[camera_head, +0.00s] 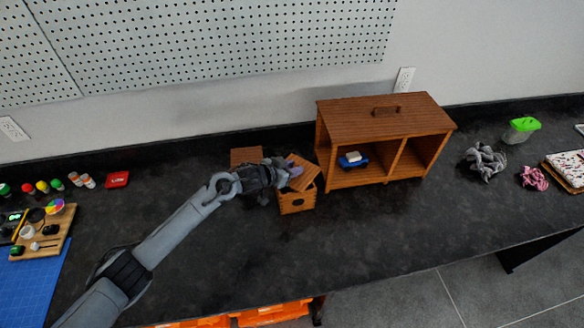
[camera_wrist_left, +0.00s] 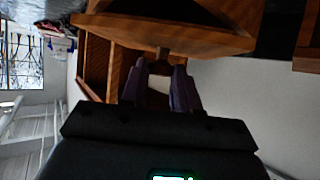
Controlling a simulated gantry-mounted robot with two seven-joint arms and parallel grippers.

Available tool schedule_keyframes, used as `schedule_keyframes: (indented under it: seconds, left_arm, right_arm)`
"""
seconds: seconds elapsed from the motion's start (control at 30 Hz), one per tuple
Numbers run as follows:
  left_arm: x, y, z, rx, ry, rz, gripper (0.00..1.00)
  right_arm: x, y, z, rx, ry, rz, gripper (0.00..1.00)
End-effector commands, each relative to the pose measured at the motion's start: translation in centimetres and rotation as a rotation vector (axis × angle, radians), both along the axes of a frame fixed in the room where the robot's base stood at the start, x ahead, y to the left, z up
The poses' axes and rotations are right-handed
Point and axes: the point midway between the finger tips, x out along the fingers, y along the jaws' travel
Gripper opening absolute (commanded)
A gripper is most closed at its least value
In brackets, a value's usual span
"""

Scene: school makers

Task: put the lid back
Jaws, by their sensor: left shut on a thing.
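The brown wooden lid (camera_head: 303,176) is tilted over the small wooden box (camera_head: 297,203) left of the cabinet. My left gripper (camera_head: 284,172) is shut on the lid's knob. In the left wrist view, the lid (camera_wrist_left: 165,34) fills the top middle, with its knob between the two purple fingertips (camera_wrist_left: 161,76). The lid appears to be right at or just above the box's opening; I cannot tell whether they touch. The box's front shows a dark oval hole. My right gripper is not in view.
A wooden cabinet (camera_head: 388,110) holding a blue toy car (camera_head: 352,160) stands close to the right of the box. Another brown wooden piece (camera_head: 246,156) lies behind my left wrist. Grey cloth (camera_head: 484,162) and a green-lidded container (camera_head: 520,130) are farther right. The front counter is clear.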

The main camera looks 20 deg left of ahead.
Motion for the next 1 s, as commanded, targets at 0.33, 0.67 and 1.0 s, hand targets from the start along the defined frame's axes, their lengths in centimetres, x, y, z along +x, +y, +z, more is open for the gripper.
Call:
schedule_keyframes:
  seconds: [0.33, 0.67, 1.0]
  left_arm:
    - [0.0, 0.0, -0.5, 0.0, 0.0, 0.0, 0.56]
    - [0.0, 0.0, -0.1, 0.001, 0.0, 0.0, 0.56]
    - [-2.8, 1.3, 2.1, 0.002, -0.001, -0.001, 0.56]
  right_arm:
    - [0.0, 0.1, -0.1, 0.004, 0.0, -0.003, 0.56]
    - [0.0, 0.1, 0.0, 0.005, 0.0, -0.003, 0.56]
    - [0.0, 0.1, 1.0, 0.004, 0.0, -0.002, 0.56]
